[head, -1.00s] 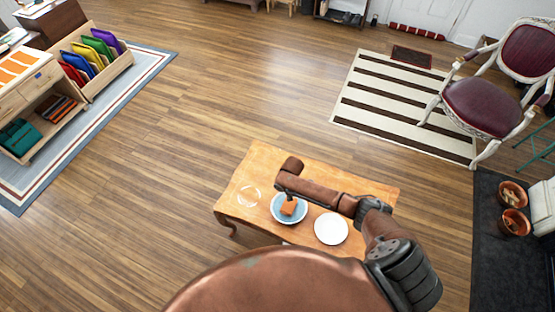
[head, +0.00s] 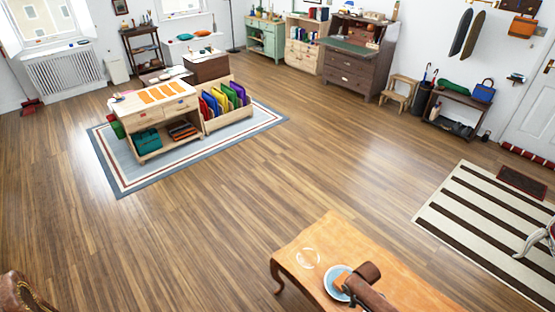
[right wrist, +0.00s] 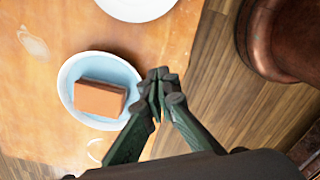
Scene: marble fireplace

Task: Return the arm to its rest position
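A pale blue bowl (head: 338,272) stands on the wooden table (head: 318,235) at the bottom right of the head view. The right wrist view shows the bowl (right wrist: 66,88) with an orange-brown block (right wrist: 98,99) lying in it. My right arm reaches over the bowl in the head view and hides part of it; its fingers are not clear there. In the right wrist view my right gripper (right wrist: 163,82) has its fingertips together, with nothing seen between them, beside the bowl's rim. My left gripper is not in view.
A white plate (right wrist: 138,6) lies near the bowl. Open wood floor (head: 200,235) stretches left. A shelf unit with coloured folders (head: 225,100) stands on a rug. A striped mat (head: 480,205) lies right.

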